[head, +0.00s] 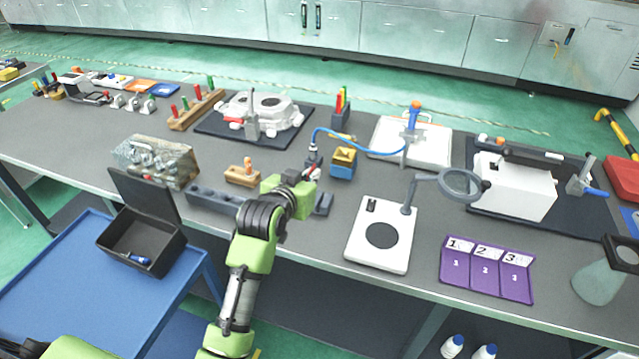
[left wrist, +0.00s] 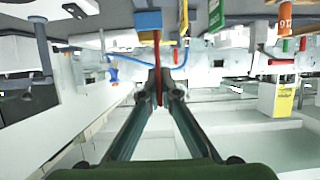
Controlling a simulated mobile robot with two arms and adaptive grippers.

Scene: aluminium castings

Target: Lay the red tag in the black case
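The black case (head: 125,227) stands open on the blue cart at the left, its lid tilted up at the back. A small blue item (head: 138,258) lies inside it. My left gripper (head: 312,174) is over the grey bench, right of the case and well apart from it. In the left wrist view my left gripper (left wrist: 160,92) has its fingertips close together on a thin red strip, which looks like the red tag (left wrist: 157,60). A bit of red also shows at the fingertips in the head view. My right gripper is out of view.
A long grey block (head: 212,198) and a wooden block (head: 241,176) are left of the gripper. A clear box of parts (head: 157,160) stands behind the case. A blue-yellow block (head: 343,162) and a magnifier stand (head: 378,250) are to the right.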

